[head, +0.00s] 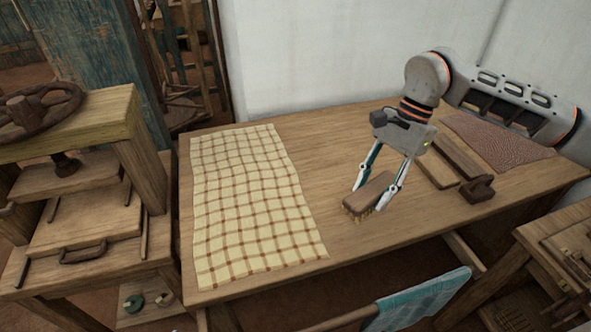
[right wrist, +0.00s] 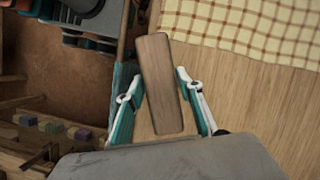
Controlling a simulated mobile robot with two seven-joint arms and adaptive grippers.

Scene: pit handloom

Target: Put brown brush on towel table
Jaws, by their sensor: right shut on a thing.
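The brown brush (head: 372,194) has a wooden back and pale bristles facing down. My right gripper (head: 369,197) is shut on it, one finger at each side. In the right wrist view the brush (right wrist: 158,85) sits lengthwise between the fingers (right wrist: 160,78). It is over the wooden table (head: 340,150), near the front edge; I cannot tell whether the bristles touch the top. The cream checked towel (head: 250,200) lies flat on the table's left part, to the left of the brush, and shows in the right wrist view (right wrist: 270,25). My left gripper is out of view.
Wooden boards (head: 460,155), a small dark wooden block (head: 478,188) and a reddish cloth (head: 500,140) lie on the table's right side. A wooden press (head: 85,180) stands left of the table. A blue cloth (head: 420,298) hangs on a bar in front. Bare tabletop lies between towel and brush.

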